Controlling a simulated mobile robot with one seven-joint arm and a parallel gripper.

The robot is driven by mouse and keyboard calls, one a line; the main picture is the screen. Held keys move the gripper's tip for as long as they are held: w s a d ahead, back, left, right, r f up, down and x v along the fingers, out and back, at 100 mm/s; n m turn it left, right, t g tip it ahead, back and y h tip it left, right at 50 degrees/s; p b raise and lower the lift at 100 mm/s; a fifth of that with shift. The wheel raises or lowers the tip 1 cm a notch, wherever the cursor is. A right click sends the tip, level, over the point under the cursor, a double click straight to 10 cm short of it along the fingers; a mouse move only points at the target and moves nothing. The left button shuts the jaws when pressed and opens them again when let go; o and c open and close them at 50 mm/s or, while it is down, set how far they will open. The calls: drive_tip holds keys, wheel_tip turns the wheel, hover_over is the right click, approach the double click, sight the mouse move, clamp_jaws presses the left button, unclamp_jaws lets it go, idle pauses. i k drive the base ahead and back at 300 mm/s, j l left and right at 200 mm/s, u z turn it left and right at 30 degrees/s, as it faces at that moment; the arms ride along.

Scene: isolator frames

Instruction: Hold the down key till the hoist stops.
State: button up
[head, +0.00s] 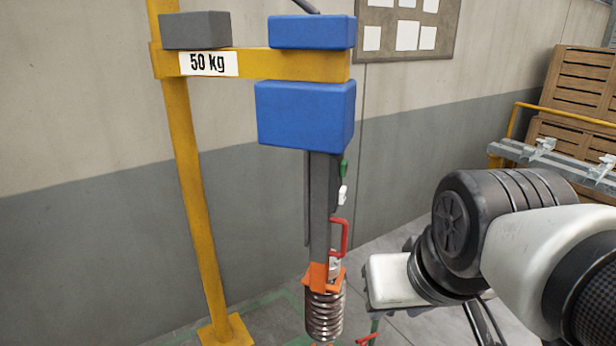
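The hoist hangs from a yellow post and arm (290,65) marked 50 kg. Its blue body (305,112) sits under the arm, with a dark grey bar (320,205) below. Beside the bar are a small green part (344,169) and a small white part (343,194); I cannot tell which, if either, is the down key. A red handle (338,238) and an orange bracket (318,277) sit lower, above a metal coil (325,315). The pale end of my arm (392,280) is just right of the bracket. My gripper's fingers cannot be made out.
A grey block (195,30) rests on the yellow arm. A small red part (366,339) shows low beside my arm. Wooden crates (580,85) and a yellow-framed rack (545,155) stand at the right. A board with papers (407,36) hangs behind.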

sight(341, 194)
drive_tip(key=i+j, duration=0.15)
drive_tip(key=i, duration=0.5)
drive_tip(key=l+u, duration=0.15)
drive_tip(key=l, duration=0.2)
drive_tip(key=i+l+u, duration=0.1)
drive_tip(key=l, duration=0.3)
